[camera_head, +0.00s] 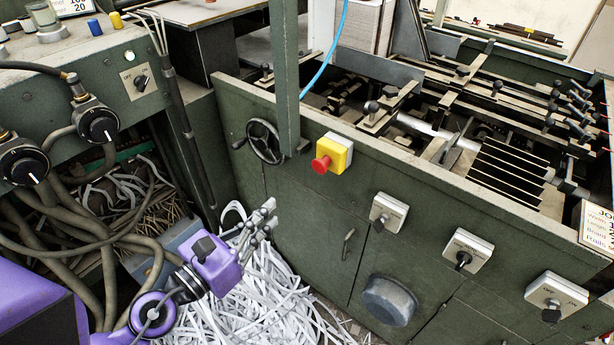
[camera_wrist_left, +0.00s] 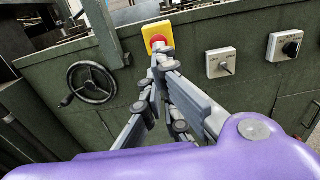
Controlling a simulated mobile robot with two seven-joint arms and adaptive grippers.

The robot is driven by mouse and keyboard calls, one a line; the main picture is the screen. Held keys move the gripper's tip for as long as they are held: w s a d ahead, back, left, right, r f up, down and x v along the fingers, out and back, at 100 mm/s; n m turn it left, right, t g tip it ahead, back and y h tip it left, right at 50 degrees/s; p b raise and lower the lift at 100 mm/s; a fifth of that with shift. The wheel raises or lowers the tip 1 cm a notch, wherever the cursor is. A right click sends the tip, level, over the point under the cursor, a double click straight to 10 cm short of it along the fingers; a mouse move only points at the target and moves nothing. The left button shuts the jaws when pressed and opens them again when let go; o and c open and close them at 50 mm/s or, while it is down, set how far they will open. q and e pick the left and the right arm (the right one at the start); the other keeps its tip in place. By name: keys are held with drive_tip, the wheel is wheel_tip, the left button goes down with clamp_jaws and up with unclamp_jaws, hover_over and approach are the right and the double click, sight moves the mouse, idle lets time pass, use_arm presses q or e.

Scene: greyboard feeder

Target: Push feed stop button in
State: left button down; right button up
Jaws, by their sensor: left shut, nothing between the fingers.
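The feed stop button is a red mushroom knob (camera_head: 321,164) on a yellow box (camera_head: 338,152) fixed to the green machine front, in the middle of the head view. In the left wrist view the red button (camera_wrist_left: 158,42) shows near the top, on its yellow box (camera_wrist_left: 152,30), its lower part overlapped by my fingertips. My left gripper (camera_head: 268,207) is shut and empty, below and to the left of the button in the head view, apart from it. In the left wrist view the left gripper (camera_wrist_left: 160,62) points up toward the button. My right gripper is not in view.
A handwheel (camera_head: 264,142) sits left of the button, beside a green post (camera_head: 286,80). Switch boxes (camera_head: 388,212) line the panel to the right. Paper strips (camera_head: 265,300) heap on the floor below my left arm. A control console (camera_head: 75,90) with thick cables stands at left.

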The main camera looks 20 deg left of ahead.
use_arm(q)
drive_tip(key=shift+d, duration=0.1)
drive_tip(key=p, duration=0.3)
approach(318, 169)
drive_tip(key=p+x, duration=0.1)
drive_tip(key=x, duration=0.5)
drive_tip(key=shift+r, duration=0.1)
drive_tip(key=shift+w+d, duration=0.2)
drive_tip(key=shift+w, duration=0.15)
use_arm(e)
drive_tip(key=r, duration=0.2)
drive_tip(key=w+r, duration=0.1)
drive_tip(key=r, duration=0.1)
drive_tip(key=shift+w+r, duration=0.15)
